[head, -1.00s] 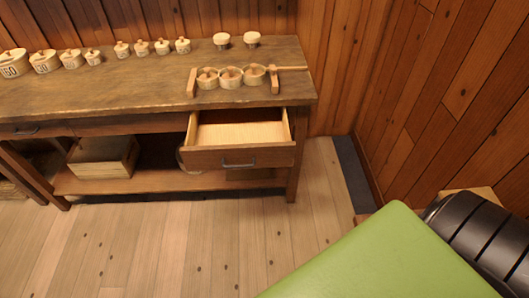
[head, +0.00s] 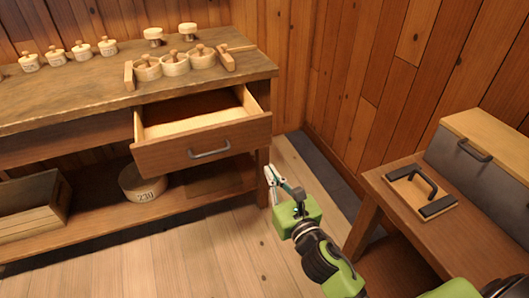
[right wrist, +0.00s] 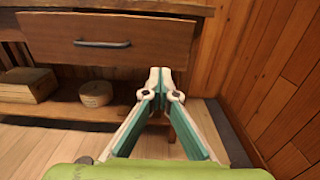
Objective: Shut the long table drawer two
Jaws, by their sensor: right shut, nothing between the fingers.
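The long table (head: 70,97) stands against the back wall. Its right drawer (head: 168,157) is pulled out, with a dark bar handle (head: 209,152) on its front and an empty pale inside. In the right wrist view the drawer front (right wrist: 125,55) is at upper left. My right gripper (head: 270,175) is shut and empty, to the right of and a little below the drawer front, apart from it. In the right wrist view its fingertips (right wrist: 160,74) meet just below the drawer's lower right corner. My left gripper is not in view.
Wooden spools and lidded pots (head: 176,64) stand on the table top. A round box (head: 141,184) and a wooden crate (head: 33,208) sit on the low shelf. A side table (head: 465,225) with a handled board (head: 421,190) and a grey case stands at right. The floor in front is clear.

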